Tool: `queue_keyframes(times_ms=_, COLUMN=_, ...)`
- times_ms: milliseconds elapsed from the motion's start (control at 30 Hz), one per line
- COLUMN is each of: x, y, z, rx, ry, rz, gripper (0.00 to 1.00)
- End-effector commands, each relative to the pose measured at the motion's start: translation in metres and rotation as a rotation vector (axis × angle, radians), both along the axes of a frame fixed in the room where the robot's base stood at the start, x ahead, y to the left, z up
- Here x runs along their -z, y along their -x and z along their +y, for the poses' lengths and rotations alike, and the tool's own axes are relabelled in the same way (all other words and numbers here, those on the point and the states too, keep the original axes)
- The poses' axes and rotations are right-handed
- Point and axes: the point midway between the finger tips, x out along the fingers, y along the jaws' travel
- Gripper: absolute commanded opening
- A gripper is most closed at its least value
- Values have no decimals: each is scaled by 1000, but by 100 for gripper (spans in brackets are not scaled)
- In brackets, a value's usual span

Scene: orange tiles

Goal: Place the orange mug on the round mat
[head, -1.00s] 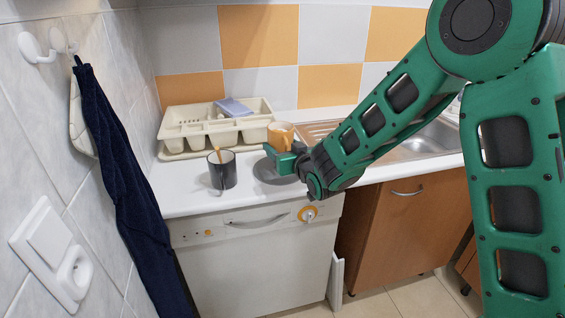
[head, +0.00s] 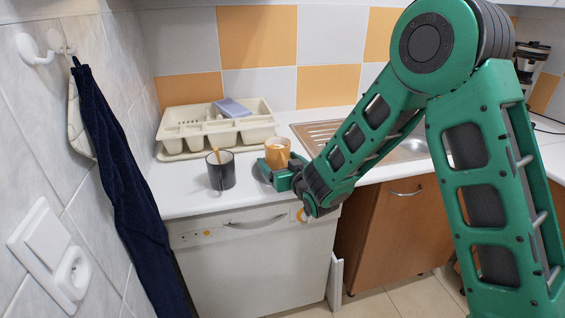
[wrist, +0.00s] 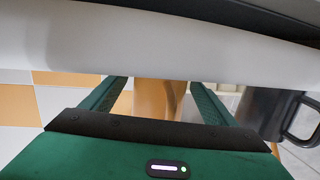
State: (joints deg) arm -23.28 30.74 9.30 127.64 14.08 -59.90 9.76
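The orange mug (head: 277,153) is at the end of my gripper (head: 277,177) in the head view, low over the counter and the grey round mat. Only a sliver of the round mat (head: 259,168) shows at the left. My gripper is shut on the mug. In the wrist view the mug (wrist: 157,100) is between the two green fingers (wrist: 160,92); a pale band hides the fingertips and part of the mug. I cannot tell whether the mug's base touches the mat.
A black mug (head: 221,172) with a spoon-like stick stands just left of my gripper. A cream cutlery tray (head: 190,145) with a blue cloth lies behind. The sink (head: 410,150) is at the right behind my arm. A dark blue towel (head: 115,170) hangs at the left.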

Motion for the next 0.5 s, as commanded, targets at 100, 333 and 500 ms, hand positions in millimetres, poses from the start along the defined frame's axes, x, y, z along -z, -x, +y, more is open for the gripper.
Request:
queue_keyframes(times_ms=100, x=0, y=0, z=0, rx=0, ry=0, rz=0, gripper=80)
queue_keyframes(times_ms=333, x=-3, y=0, z=-1, rx=0, ry=0, rz=-1, gripper=80)
queue_keyframes(times_ms=500, x=-6, y=19, z=-10, rx=0, ry=1, rz=0, gripper=80)
